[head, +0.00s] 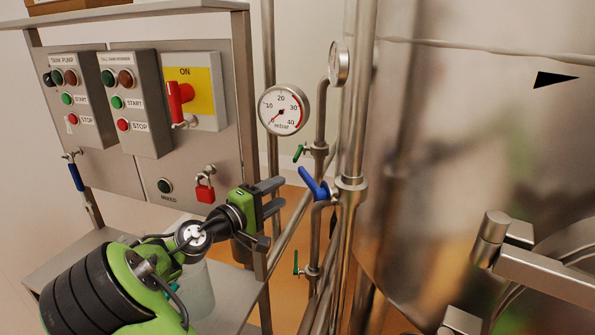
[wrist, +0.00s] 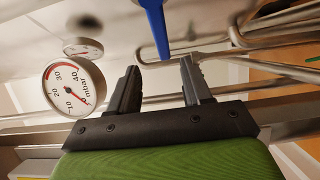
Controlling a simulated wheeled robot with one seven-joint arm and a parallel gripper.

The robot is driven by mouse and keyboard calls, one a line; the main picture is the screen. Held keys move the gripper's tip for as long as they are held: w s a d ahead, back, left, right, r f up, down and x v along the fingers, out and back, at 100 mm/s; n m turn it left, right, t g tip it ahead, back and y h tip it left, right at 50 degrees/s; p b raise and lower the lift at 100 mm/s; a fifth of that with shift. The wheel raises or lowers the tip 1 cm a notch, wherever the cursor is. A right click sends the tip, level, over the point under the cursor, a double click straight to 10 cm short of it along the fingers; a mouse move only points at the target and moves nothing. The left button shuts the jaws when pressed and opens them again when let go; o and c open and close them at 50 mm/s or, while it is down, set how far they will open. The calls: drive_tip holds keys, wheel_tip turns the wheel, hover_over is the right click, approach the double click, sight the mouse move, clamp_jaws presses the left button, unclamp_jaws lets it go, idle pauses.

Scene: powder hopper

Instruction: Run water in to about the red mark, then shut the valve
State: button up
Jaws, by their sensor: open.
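The blue valve handle (head: 314,184) sits on the steel pipework, tilted up to the left. It also shows in the wrist view (wrist: 154,25), its tip just beyond and between my fingers. My gripper (head: 284,192) is open and empty, a little left of the handle and apart from it; its fingers show in the wrist view (wrist: 160,66). A round mbar gauge (head: 283,108) stands above the gripper, its needle near the low end and a red band along the high end. It also shows in the wrist view (wrist: 73,88). No water level is visible.
A control panel (head: 140,100) with buttons, a red switch (head: 180,98) and a red padlock (head: 205,189) stands at left. Small green handles (head: 299,153) sit on the pipes. A second gauge (head: 339,63) is higher. The steel tank (head: 480,140) with a black pointer fills the right.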

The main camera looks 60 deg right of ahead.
sight(303, 178)
drive_tip(key=x, duration=1.2)
drive_tip(key=shift+w+d+p, duration=0.1)
drive_tip(key=shift+d+p, duration=0.1)
drive_tip(key=shift+p, duration=0.15)
drive_tip(key=shift+d+f, duration=0.15)
drive_tip(key=shift+d, duration=0.4)
drive_tip(key=shift+a, duration=0.1)
clamp_jaws()
